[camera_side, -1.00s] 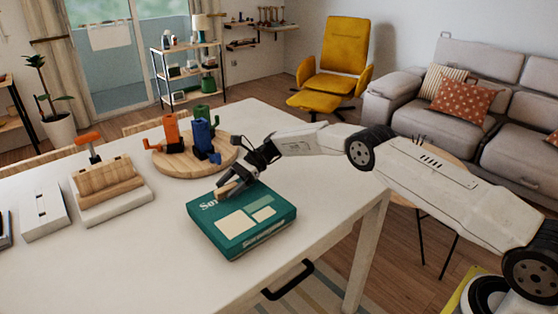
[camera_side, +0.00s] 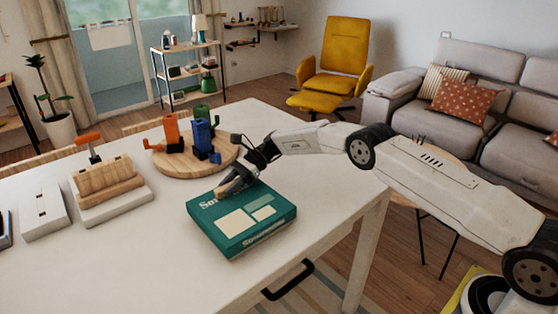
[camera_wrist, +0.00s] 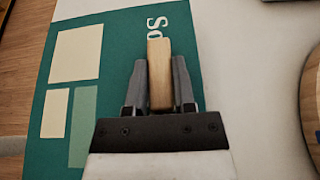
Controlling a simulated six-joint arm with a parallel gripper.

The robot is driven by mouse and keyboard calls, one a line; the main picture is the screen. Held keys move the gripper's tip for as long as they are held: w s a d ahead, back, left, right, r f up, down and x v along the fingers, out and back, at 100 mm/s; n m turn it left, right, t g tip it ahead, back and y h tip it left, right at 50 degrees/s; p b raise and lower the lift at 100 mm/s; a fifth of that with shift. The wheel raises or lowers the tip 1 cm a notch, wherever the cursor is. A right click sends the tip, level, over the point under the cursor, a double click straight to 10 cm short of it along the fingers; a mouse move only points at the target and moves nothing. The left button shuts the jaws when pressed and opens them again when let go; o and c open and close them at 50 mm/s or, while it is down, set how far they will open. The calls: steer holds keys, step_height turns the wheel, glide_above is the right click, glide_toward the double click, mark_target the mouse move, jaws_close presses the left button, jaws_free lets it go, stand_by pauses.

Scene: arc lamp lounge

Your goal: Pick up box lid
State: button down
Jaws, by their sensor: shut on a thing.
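The green box lid (camera_side: 226,236) with cream and pale green patches lies on the white table near its front edge. It also shows in the wrist view (camera_wrist: 112,40), where it fills the left and middle. A light wooden handle (camera_wrist: 159,72) stands on the lid. My gripper (camera_side: 236,185) is over the lid's upper part, its fingers down at the handle. In the wrist view my gripper (camera_wrist: 160,85) has one finger on each side of the handle and is shut on it. The lid seems to rest flat; the handle's base is hidden.
A round wooden board (camera_side: 170,172) with orange, blue and green pieces stands just behind the lid. A wooden block on a white base (camera_side: 115,205) and a white box (camera_side: 42,216) are to the left. The table (camera_side: 150,268) is clear at the front.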

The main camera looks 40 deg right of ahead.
step_height(320, 180, up, 10)
steer(key=shift+f, duration=0.15)
stand_by(0.4)
steer(key=shift+d, duration=0.15)
stand_by(0.4)
